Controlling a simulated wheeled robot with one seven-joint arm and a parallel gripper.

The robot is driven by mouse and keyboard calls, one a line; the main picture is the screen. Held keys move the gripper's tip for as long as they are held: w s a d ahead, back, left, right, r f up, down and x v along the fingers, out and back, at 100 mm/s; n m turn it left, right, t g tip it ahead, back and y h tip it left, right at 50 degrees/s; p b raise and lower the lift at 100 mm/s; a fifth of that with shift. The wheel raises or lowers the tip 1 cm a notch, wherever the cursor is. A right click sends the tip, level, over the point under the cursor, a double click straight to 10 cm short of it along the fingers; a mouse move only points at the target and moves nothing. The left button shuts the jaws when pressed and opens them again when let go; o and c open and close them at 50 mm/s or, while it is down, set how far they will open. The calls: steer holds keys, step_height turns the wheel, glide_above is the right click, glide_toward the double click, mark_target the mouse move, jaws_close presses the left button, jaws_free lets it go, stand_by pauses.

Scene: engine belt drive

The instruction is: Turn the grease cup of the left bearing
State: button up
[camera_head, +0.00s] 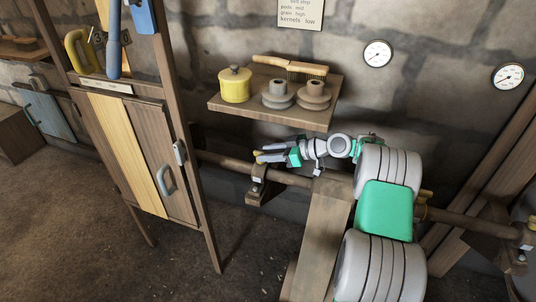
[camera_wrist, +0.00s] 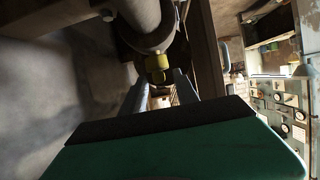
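The left bearing (camera_head: 257,190) is a block on a wall bracket, with the long shaft (camera_head: 222,160) running through it. Its brass-yellow grease cup (camera_wrist: 157,68) shows in the wrist view, just ahead of and between my two fingertips. My gripper (camera_head: 262,156) is at the left bearing, reaching left above the shaft. In the wrist view, my gripper (camera_wrist: 158,82) has its fingers apart, with a gap on both sides of the cup's line. I cannot tell whether either finger touches the cup. In the head view, yellow patches show at the fingertips, too small to tell apart.
A shelf (camera_head: 228,108) above my arm holds a yellow pot (camera_head: 235,86), two stepped pulleys (camera_head: 278,94) and a brush (camera_head: 290,67). A wooden cabinet (camera_head: 166,150) stands left. The right bearing (camera_head: 512,252) is far right. Two gauges (camera_head: 377,53) hang on the stone wall.

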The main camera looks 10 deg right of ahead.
steer(key=shift+c, duration=0.2)
jaws_close()
